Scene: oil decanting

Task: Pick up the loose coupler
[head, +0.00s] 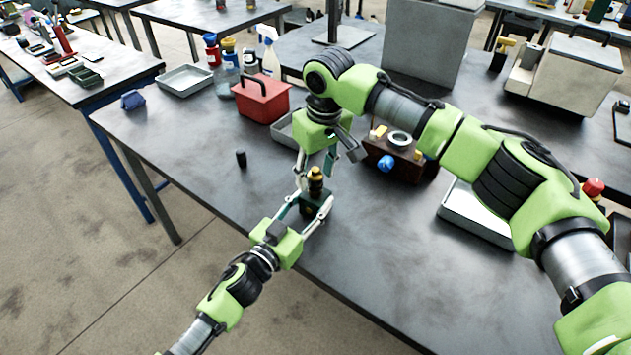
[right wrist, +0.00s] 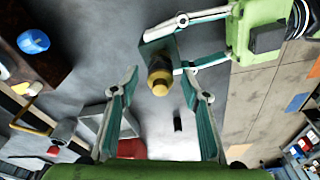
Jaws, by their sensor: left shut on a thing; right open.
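My left gripper (head: 312,203) is shut on a dark, squarish piece topped by a black and brass-yellow fitting (head: 315,182). The same fitting shows in the right wrist view (right wrist: 160,76). My right gripper (head: 316,164) is open and points down over the fitting. In the right wrist view its two fingers (right wrist: 162,108) are wide apart, with nothing between them touching. A small black cylinder (head: 241,158) stands alone on the table to the left, also seen in the right wrist view (right wrist: 177,121). I cannot tell which of these is the loose coupler.
The dark worktable (head: 190,137) has clear room at its front left. A red box (head: 262,98), a grey tray (head: 185,80) and bottles stand behind. A wooden block with a ring (head: 399,139) and a blue knob is right of my grippers. Another tray (head: 470,218) lies farther right.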

